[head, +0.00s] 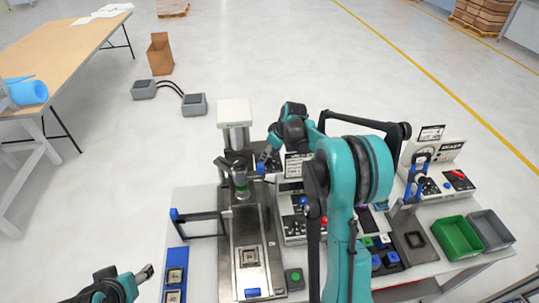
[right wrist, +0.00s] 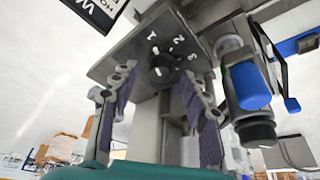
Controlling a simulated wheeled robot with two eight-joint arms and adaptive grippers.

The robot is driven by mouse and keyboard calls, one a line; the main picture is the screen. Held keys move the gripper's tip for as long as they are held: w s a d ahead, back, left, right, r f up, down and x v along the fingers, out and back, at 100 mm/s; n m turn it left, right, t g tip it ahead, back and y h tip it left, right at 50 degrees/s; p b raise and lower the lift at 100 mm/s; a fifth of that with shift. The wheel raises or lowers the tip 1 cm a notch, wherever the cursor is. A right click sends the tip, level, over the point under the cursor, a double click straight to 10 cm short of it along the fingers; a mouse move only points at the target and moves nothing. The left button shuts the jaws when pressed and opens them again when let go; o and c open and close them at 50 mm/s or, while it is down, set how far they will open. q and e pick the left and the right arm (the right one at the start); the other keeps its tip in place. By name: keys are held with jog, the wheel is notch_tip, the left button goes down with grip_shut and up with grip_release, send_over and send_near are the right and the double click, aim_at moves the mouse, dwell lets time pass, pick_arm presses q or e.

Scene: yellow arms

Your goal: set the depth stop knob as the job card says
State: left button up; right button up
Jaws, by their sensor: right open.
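My right gripper (right wrist: 152,92) is open, with one finger on each side below the knob and no visible contact. In the head view my right gripper (head: 264,163) is beside the head of the press (head: 236,135), and the knob is hidden there. A black-bordered card (right wrist: 98,10) is cut off and unreadable. My left gripper (head: 146,273) is low at the left, away from the press.
A blue-tipped handle (right wrist: 250,86) stands close right of the knob. The press bed (head: 249,230) holds a square part. Control panels stand right of it. Green (head: 457,238) and grey (head: 490,231) bins stand at the bench's right end. Floor behind the bench is mostly clear.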

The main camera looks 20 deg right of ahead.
jog(key=shift+w+a+f, duration=0.1)
jog(key=shift+w+f, duration=0.05)
jog(key=shift+f, duration=0.35)
grip_shut()
jog(key=m+b, duration=0.1)
jog(key=m, duration=0.1)
jog(key=m+h+b, duration=0.1)
jog(key=m, duration=0.1)
jog(key=shift+a+t+h, duration=0.15)
jog(key=shift+t+h, duration=0.15)
jog(key=shift+a+m+h+b, duration=0.1)
jog(key=shift+m+h+b, duration=0.8)
jog(key=shift+m, duration=1.5)
